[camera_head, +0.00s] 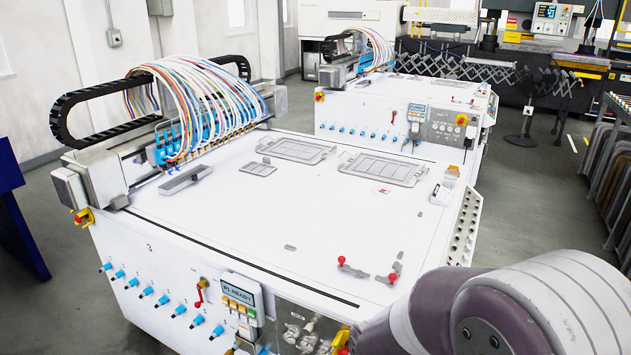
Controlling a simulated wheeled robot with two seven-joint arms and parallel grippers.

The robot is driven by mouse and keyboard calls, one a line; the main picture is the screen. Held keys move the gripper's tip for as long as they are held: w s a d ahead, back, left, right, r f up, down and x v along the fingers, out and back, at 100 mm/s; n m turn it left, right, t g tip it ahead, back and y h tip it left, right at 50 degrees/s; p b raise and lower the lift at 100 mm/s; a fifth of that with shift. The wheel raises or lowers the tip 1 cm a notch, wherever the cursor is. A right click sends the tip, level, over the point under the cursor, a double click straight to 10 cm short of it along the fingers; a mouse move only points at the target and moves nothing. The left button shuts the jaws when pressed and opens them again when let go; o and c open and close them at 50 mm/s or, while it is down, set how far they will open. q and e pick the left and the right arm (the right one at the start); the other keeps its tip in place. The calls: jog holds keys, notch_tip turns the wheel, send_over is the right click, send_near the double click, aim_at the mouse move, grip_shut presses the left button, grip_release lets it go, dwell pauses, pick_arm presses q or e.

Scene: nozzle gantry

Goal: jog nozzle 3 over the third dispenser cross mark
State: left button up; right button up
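The nozzle gantry (110,172) stands at the left back of a white machine table (270,225). It carries a row of blue nozzle heads (163,152) with many coloured hoses (190,85) arching above. I cannot make out which one is nozzle 3, and no dispenser cross marks can be told at this size. Two red-knobbed levers (392,278) stand near the table's front right. The front panel has a small display (238,290) with coloured buttons, reading something like "P1 READY". Neither gripper is in view; only a link of my arm shows at bottom right.
Grey frames (384,169) and a grey bar (185,180) lie on the table; its middle is bare. Blue knobs (162,300) and a red lever (200,290) line the front. A similar machine (375,115) stands behind. A floor stand (522,138) is at back right.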

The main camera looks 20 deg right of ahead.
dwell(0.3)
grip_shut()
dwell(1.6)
